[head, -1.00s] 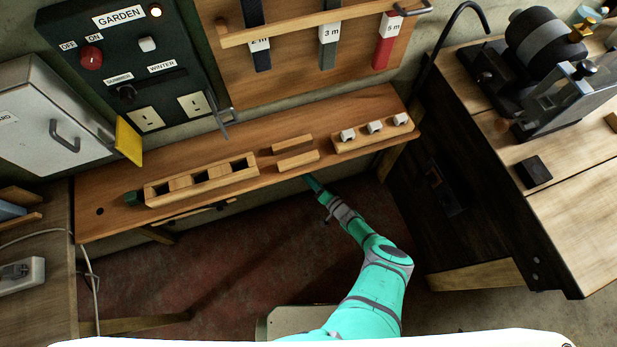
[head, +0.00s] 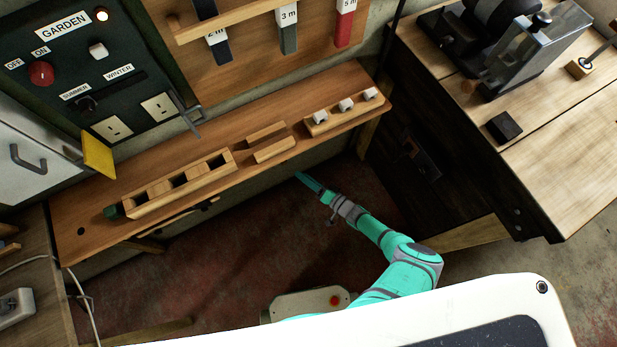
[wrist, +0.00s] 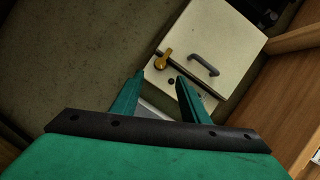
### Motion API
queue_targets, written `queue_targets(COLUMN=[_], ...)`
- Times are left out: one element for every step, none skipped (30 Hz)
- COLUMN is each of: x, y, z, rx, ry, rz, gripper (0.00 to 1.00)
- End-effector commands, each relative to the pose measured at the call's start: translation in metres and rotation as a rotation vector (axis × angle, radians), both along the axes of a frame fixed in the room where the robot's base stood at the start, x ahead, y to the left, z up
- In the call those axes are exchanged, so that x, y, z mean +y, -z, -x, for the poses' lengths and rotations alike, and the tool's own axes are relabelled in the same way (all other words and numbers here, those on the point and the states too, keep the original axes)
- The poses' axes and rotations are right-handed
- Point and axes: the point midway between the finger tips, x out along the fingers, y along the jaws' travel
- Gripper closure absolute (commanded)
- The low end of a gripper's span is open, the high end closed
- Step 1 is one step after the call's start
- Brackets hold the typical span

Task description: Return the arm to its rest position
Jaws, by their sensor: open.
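My arm is teal with grey bands and reaches up from the bottom of the head view. My gripper (head: 306,180) is at its end, low in front of the wooden shelf (head: 90,228) and over the dark reddish floor. In the wrist view both teal fingers of my gripper (wrist: 156,92) stand apart with nothing between them. Beyond them is a pale cabinet (wrist: 205,40) with a grey handle and a yellow knob. In the head view the fingertips look clear of the shelf's front edge.
A wooden block with square slots (head: 182,186) and a rack with white-topped pieces (head: 346,106) stand on the shelf. The dark-sided workbench (head: 560,150) is to the right. A green control panel (head: 70,70) is on the wall. Floor between shelf and workbench looks open.

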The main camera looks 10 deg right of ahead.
Motion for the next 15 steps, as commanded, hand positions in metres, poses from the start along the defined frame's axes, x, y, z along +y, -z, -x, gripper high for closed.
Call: queue_targets(x=[-0.0036, -0.0049, -0.0062, -0.0068, -0.0074, -0.008, -0.0084, -0.0086, -0.0087, -0.0088, -0.0087, -0.0087, -0.0086, -0.0086, -0.0086], y=[-0.0012, -0.0017, -0.0022, -0.0023, -0.0024, -0.0026, -0.0026, -0.0026, -0.0027, -0.0027, -0.0026, -0.0026, -0.0026, -0.0026, -0.0026], z=[0.0035, 0.0052, 0.0072, 0.0084, 0.0094, 0.0104, 0.0109, 0.0113, 0.0115, 0.0116, 0.0116, 0.0116, 0.0115, 0.0115, 0.0114], rx=[0.0, 0.0, 0.0, 0.0, 0.0, 0.001, 0.001, 0.001, 0.001, 0.001, 0.001, 0.001, 0.001, 0.001, 0.001], ry=[0.001, 0.002, 0.002, 0.001, 0.001, 0.0, 0.0, 0.0, 0.0, 0.0, 0.0, 0.0, 0.0, 0.0, 0.0], rz=[0.0, -0.001, -0.001, -0.002, -0.002, -0.001, -0.001, -0.001, -0.001, -0.001, -0.001, -0.001, -0.001, -0.001, -0.001], gripper=[0.59, 0.59, 0.59, 0.59, 0.59, 0.59, 0.59, 0.59, 0.59, 0.59, 0.59, 0.59, 0.59, 0.59, 0.59])
